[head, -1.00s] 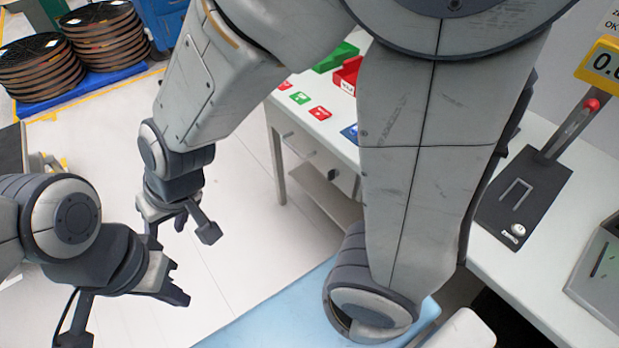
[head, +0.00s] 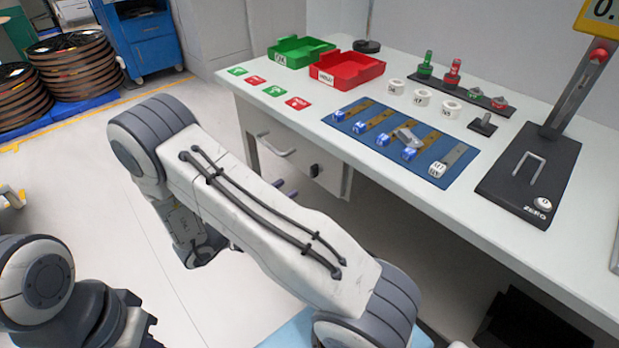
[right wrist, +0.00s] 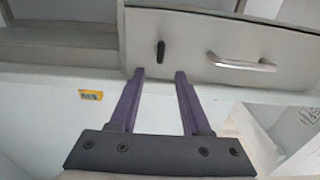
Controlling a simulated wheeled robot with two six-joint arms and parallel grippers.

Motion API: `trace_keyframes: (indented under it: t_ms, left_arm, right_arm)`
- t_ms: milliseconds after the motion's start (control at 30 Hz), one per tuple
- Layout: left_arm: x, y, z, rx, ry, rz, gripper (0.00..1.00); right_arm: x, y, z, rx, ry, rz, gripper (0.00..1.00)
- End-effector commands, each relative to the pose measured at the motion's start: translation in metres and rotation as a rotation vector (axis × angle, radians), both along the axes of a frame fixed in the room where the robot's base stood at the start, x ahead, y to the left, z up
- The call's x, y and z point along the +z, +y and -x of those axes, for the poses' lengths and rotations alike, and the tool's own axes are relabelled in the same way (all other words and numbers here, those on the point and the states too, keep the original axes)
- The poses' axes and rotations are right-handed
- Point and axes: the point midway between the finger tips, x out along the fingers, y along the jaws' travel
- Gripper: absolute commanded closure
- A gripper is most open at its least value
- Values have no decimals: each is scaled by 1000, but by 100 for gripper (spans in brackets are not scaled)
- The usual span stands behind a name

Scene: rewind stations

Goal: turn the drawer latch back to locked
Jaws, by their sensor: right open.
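The drawer (head: 290,160) under the white tabletop has a pale grey front and looks shut. Its small dark latch (head: 314,171) stands roughly upright, to the right of the metal handle (head: 272,147). In the right wrist view the latch (right wrist: 160,52) is upright too, just beyond and between my fingertips, with the handle (right wrist: 242,63) to its right. My right gripper (head: 284,188) is open and empty, its purple fingers (right wrist: 160,74) pointing at the drawer front, apart from the latch. My arm hides most of it in the head view.
On the tabletop are a green tray (head: 300,52), a red tray (head: 347,72), a blue mat (head: 345,124) with several strips, white rolls (head: 423,97) and a dark scale-like device (head: 520,180). Spool stacks (head: 80,70) stand on the floor at far left.

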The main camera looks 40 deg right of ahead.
Motion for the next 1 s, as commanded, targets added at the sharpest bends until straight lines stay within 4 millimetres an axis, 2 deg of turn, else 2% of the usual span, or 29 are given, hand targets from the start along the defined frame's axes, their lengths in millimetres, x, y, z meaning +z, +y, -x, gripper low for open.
trace_keyframes:
  t_ms: [300,500,667,900,933,1000]
  left_arm:
    - [-5,0,0,0,0,0,100]
    - [-7,0,0,0,0,0,100]
    - [-7,0,0,0,0,0,100]
    - [-7,0,0,0,0,0,100]
    - [-7,0,0,0,0,0,100]
    - [-7,0,0,0,0,0,100]
  right_arm:
    - [0,-59,-4,-3,-1,-2,52]
    - [0,-86,-6,0,-2,-4,52]
    - [0,-94,-7,2,-2,-4,52]
    - [1,-95,-8,4,-1,-4,52]
    - [1,-95,-8,4,-1,-4,56]
    - [1,-95,-8,4,-1,-4,83]
